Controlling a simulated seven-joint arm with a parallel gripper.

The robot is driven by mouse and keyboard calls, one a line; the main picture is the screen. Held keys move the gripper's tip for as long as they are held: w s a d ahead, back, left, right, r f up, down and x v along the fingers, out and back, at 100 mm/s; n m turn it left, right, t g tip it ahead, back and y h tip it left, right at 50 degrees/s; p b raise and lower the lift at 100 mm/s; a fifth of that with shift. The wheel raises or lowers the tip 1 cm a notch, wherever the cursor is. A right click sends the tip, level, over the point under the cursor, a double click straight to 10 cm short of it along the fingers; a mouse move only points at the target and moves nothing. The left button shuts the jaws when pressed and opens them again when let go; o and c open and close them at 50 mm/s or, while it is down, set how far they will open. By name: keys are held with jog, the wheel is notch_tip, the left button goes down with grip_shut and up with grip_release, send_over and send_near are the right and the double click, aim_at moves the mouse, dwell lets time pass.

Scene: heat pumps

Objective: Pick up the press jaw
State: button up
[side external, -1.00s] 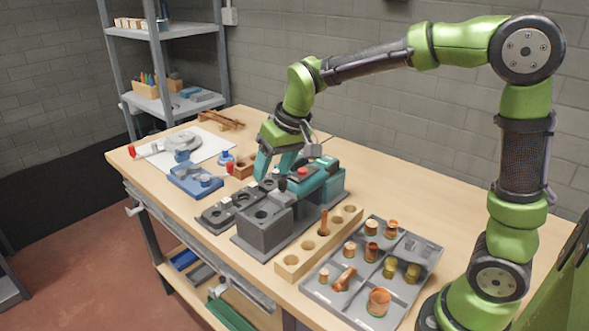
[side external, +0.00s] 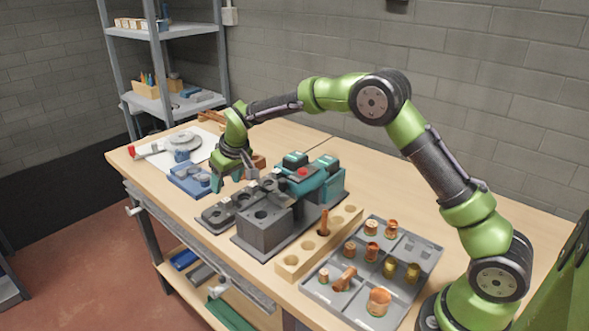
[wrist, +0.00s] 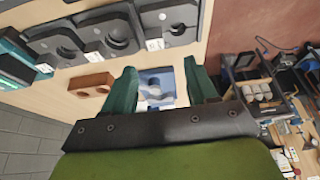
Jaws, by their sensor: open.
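A dark grey jaw rack (side external: 216,217) lies at the bench's front edge. In the wrist view the rack (wrist: 140,14) crosses the top, with rounded dark shapes, holes and small white labels. I cannot tell for sure which shape is the press jaw or whether each is a piece or a recess. My gripper (side external: 228,184) hangs beyond the rack's far left end, close to a blue fixture. In the wrist view its teal fingers (wrist: 160,67) are spread wide and empty, with the blue fixture (wrist: 157,84) between them in the picture.
The teal press machine (side external: 312,182) and a dark grey block (side external: 262,228) stand right of the rack. A wooden hole strip (side external: 290,263) and a grey tray of copper fittings (side external: 318,290) lie farther right. A brown two-hole block (wrist: 92,84) sits near the fixture.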

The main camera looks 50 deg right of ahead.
aim_at(225, 200)
jog(key=shift+x, duration=0.9)
jog(key=shift+s+d+x, duration=0.15)
jog(key=shift+x, duration=1.2)
jog(key=shift+s+d+x, duration=0.15)
jog(key=shift+s+x, duration=0.05)
jog(key=shift+x, duration=1.1)
jog(key=shift+f, duration=0.15)
jog(key=shift+c, duration=0.4)
jog(key=c, duration=1)
